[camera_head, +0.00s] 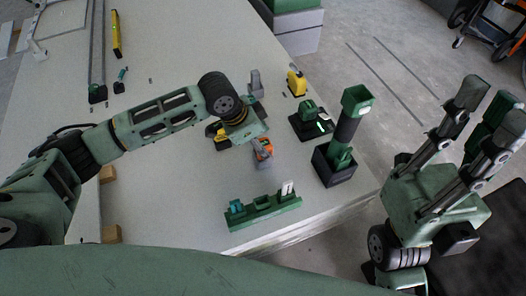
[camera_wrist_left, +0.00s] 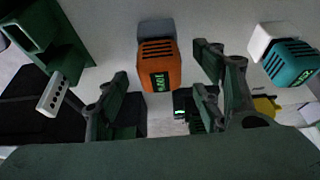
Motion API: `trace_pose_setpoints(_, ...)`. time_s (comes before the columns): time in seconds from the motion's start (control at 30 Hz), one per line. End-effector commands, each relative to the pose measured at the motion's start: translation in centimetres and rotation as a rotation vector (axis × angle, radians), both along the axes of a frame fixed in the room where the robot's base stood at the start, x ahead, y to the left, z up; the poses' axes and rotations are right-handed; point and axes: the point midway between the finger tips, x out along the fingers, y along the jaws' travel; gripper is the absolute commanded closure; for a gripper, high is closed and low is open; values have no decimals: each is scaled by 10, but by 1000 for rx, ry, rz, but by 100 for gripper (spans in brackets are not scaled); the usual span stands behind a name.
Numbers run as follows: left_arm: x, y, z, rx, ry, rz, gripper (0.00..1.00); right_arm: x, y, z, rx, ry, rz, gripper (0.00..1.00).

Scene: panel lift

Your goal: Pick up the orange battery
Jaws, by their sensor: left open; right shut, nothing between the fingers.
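In the left wrist view the orange battery (camera_wrist_left: 160,66) shows a dark slotted face and a green label. It lies in the gap between the fingers of my left gripper (camera_wrist_left: 162,80), which are open and not closed on it. I cannot tell whether they touch it. My right gripper (camera_head: 487,108) is shut and empty, off the table's right side, pointing up.
A green rack (camera_head: 263,212) with teal and white pieces stands at the near edge. A dark box with a tall green tube (camera_head: 350,118) stands to the right. A black-based green device (camera_head: 310,118) and a yellow item (camera_head: 296,83) stand behind. The table's left middle is fairly clear.

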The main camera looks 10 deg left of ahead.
Motion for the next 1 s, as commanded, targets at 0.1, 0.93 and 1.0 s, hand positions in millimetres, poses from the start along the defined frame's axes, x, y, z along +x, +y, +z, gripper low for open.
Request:
trace_pose_setpoints(0.1,3,-5,-18,2,1,0,39,-2,0,-11,3,-9,1,100)
trace_pose_setpoints(0.93,4,-6,-20,1,0,0,82,-2,0,-11,4,-10,1,100)
trace_pose_setpoints(1.0,5,-6,-20,1,0,0,88,-2,0,-11,4,-10,1,100)
